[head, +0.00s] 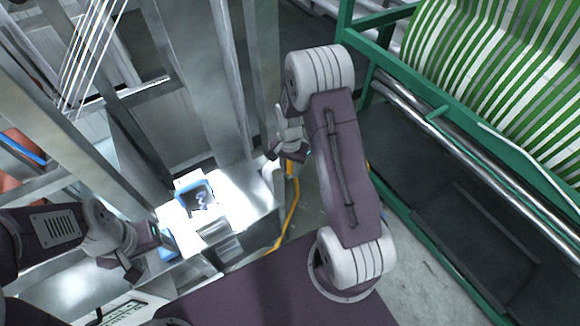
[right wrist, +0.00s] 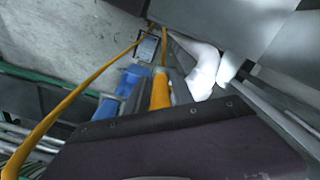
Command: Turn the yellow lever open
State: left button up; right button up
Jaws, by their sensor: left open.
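The yellow lever (right wrist: 160,91) shows as a short orange-yellow bar in the middle of the right wrist view. In the head view an orange-yellow piece (head: 289,168) shows just below my right gripper (head: 287,148). My left gripper (head: 150,246) is open at the lower left in the head view, beside the bright metal box.
A yellow hose (head: 289,224) runs down to the floor; it also curves across the right wrist view (right wrist: 62,103). A white pipe elbow (right wrist: 203,68) is right of the lever. A shiny metal box (head: 235,205) stands between my arms. A green frame (head: 455,150) with striped webbing is at right.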

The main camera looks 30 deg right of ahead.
jog(key=shift+w+d, duration=0.1)
jog(key=shift+w, duration=0.05)
grip_shut()
dwell(1.1)
